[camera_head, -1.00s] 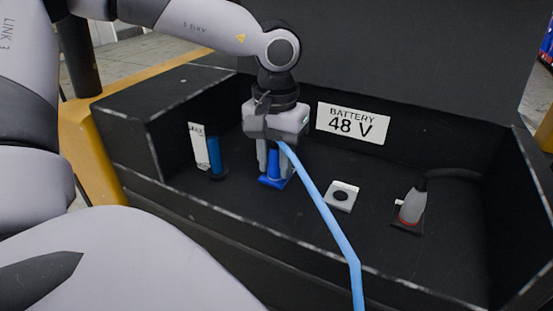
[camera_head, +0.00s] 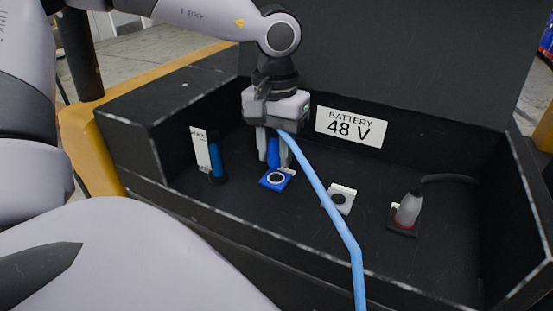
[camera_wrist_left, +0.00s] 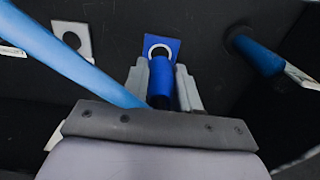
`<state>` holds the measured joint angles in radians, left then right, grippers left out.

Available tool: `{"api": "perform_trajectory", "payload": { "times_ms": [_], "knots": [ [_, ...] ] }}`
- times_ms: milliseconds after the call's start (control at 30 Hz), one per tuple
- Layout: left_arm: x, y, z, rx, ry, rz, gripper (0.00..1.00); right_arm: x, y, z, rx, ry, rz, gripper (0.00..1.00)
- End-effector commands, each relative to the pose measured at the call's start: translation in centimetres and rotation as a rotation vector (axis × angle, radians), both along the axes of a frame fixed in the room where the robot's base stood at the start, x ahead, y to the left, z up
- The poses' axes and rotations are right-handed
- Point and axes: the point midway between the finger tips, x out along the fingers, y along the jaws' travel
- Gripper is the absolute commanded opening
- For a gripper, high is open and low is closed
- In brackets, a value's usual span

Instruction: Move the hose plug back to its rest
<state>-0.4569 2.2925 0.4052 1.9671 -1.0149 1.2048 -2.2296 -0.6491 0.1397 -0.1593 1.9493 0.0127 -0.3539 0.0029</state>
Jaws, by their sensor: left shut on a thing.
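My left gripper (camera_head: 273,160) is shut on the blue hose plug (camera_head: 273,150) and holds it upright just above the blue square socket (camera_head: 277,180). The socket's dark round opening with a pale ring is uncovered. A light-blue hose (camera_head: 325,200) runs from the plug down to the front edge. In the left wrist view the plug (camera_wrist_left: 178,65) sits between the fingers, with the blue socket (camera_wrist_left: 172,42) just beyond. A pale square holder with a round hole (camera_head: 343,192) stands empty to the right; it also shows in the wrist view (camera_wrist_left: 82,32). My right gripper is not in view.
A blue cylinder (camera_head: 217,160) beside a white label strip stands at the left. A grey plug with a black cable (camera_head: 409,208) stands in a dark red-edged base at the right. The "BATTERY 48 V" sign (camera_head: 349,127) is on the back wall. Dark tray walls (camera_head: 215,210) surround everything.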

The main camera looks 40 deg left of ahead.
Motion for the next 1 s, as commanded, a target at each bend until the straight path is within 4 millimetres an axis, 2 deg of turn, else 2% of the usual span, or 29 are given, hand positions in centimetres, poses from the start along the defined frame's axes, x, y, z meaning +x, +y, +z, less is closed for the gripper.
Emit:
{"api": "perform_trajectory", "payload": {
  "times_ms": [600, 1000],
  "knots": [
    [0.0, 0.0, 2.7, -0.001, -0.001, 0.0, 0.0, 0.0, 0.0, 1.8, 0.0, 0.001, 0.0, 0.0],
    [0.0, 0.0, 2.8, -0.001, -0.001, 0.0, 0.0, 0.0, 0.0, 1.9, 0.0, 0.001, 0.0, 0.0]
  ]
}}
